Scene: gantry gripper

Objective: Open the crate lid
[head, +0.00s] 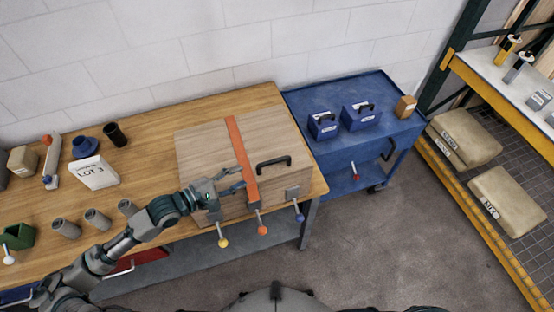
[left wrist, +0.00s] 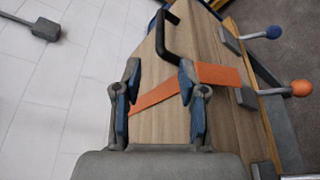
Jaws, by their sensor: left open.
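A wooden crate (head: 205,150) with a flat lid sits on the workbench. An orange strap (head: 240,155) runs across the lid, and a black handle (head: 274,163) is on its right part. Levers with a yellow knob (head: 222,243), an orange knob (head: 262,230) and a blue knob (head: 299,217) stick out along the front side. My left gripper (head: 238,178) is open over the lid, left of the handle near the strap. In the left wrist view the strap (left wrist: 160,93) passes between and below the open fingers (left wrist: 158,80), with the handle (left wrist: 163,38) beyond. Contact cannot be told.
A "LOT 3" sign (head: 93,173), a dark cup (head: 116,135) and several grey cylinders (head: 97,218) are on the bench to the left. A blue cart (head: 365,145) with blue boxes (head: 361,116) stands close on the right. A shelf rack (head: 480,90) holds sacks farther right.

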